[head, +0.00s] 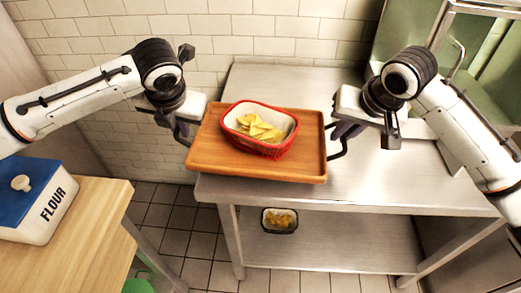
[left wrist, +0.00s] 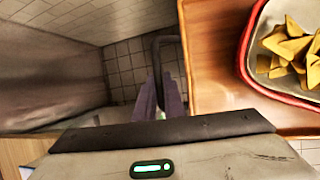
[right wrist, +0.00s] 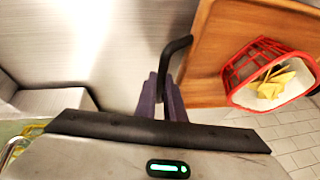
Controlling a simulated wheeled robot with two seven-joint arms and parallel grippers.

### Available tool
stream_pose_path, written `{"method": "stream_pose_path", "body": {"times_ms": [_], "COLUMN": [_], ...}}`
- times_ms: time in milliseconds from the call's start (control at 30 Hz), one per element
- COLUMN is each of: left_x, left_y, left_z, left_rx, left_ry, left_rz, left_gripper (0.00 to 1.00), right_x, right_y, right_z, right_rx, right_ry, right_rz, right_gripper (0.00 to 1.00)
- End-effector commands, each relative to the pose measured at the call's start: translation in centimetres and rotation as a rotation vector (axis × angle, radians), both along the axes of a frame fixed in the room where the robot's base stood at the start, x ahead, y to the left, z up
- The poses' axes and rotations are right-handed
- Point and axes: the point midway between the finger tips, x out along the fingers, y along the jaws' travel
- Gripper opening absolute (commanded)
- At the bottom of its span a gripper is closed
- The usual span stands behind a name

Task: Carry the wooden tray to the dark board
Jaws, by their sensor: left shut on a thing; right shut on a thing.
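The wooden tray (head: 205,160) is held level between my two grippers, over the left front part of the steel table; its height above the top is hard to tell. A red basket (head: 262,150) with a pale lining and yellow chips stands on it. My left gripper (head: 182,135) is shut on the dark handle at the tray's left end; the handle (left wrist: 160,42) shows between the fingers in the left wrist view. My right gripper (head: 338,142) is shut on the right handle, seen in the right wrist view (right wrist: 178,47). I cannot make out a dark board.
The steel table (head: 390,185) has clear room right of and behind the tray. A small dark basket (head: 279,229) with yellow food is low down, by the lower shelf (head: 340,252). A wooden counter (head: 70,240) with a flour box (head: 38,205) stands at left. A tiled wall is behind.

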Motion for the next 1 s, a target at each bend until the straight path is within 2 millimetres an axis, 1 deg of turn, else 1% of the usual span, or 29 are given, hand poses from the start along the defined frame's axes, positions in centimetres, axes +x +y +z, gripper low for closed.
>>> {"method": "stream_pose_path", "body": {"times_ms": [267, 467, 567, 1000], "left_x": [0.0, -0.8, -1.8, -7.3], "left_y": [0.0, 0.0, 0.0, -0.1], "left_z": [0.1, 0.6, 1.1, 3.8], "left_rx": [-0.001, -0.001, -0.001, -0.002], "left_ry": [-0.003, -0.002, -0.003, -0.004], "left_rz": [0.0, 0.0, -0.001, -0.003], "left_gripper": [0.0, 0.0, 0.0, 0.0], "right_x": [0.0, -0.8, -1.8, -7.3], "right_y": [0.0, 0.0, 0.0, 0.1], "right_z": [0.2, 0.6, 1.1, 3.8], "right_rx": [0.002, 0.002, 0.002, 0.002], "right_ry": [-0.003, -0.002, -0.004, -0.004], "right_rz": [0.0, 0.0, 0.002, 0.002], "right_gripper": [0.0, 0.0, 0.0, 0.0]}}
